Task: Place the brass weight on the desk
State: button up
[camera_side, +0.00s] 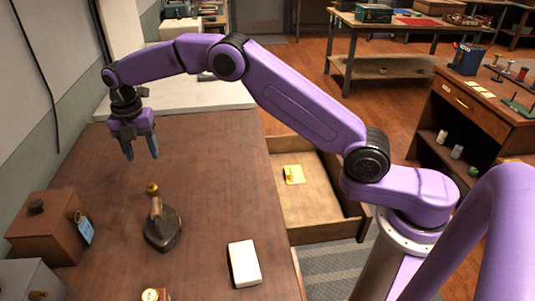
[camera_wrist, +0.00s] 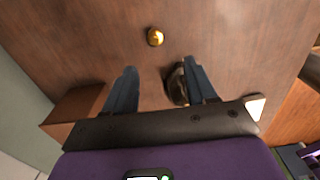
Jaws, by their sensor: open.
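The brass weight (camera_side: 152,188) is a small rounded golden piece on the brown wooden desk (camera_side: 215,165), just behind the dark flat iron. It also shows in the wrist view (camera_wrist: 155,36), apart from the iron and beyond my fingertips. My gripper (camera_side: 141,150) hangs above the desk, fingers pointing down, higher than the weight and farther back in the side view. Its two fingers are apart with nothing between them, as the wrist view also shows (camera_wrist: 160,78).
The dark iron (camera_side: 163,230) stands close to the weight. A brown box with a blue tag (camera_side: 45,230) is at left, a white block (camera_side: 244,263) at front right. An open drawer (camera_side: 318,205) holding a yellow item (camera_side: 293,174) juts out at right. The desk's middle right is clear.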

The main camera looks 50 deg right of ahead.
jog(key=s+d+r+m, duration=0.1)
jog(key=s+r+m, duration=0.3)
jog(key=s, duration=0.6)
jog(key=s+d+r+m, duration=0.1)
jog(key=s+r+m, duration=0.25)
jog(key=s, duration=0.75)
jog(key=s+d+f+m, duration=0.1)
jog(key=s+d+m, duration=0.2)
jog(key=s+d, duration=0.4)
jog(key=s+d+f+m, duration=0.1)
jog(key=s+d+m, duration=0.3)
jog(key=s, duration=1.2)
jog(key=d, duration=0.4)
jog(key=shift+s+d+y, duration=0.2)
jog(key=shift+s+y, duration=0.05)
jog(key=shift+y, duration=0.05)
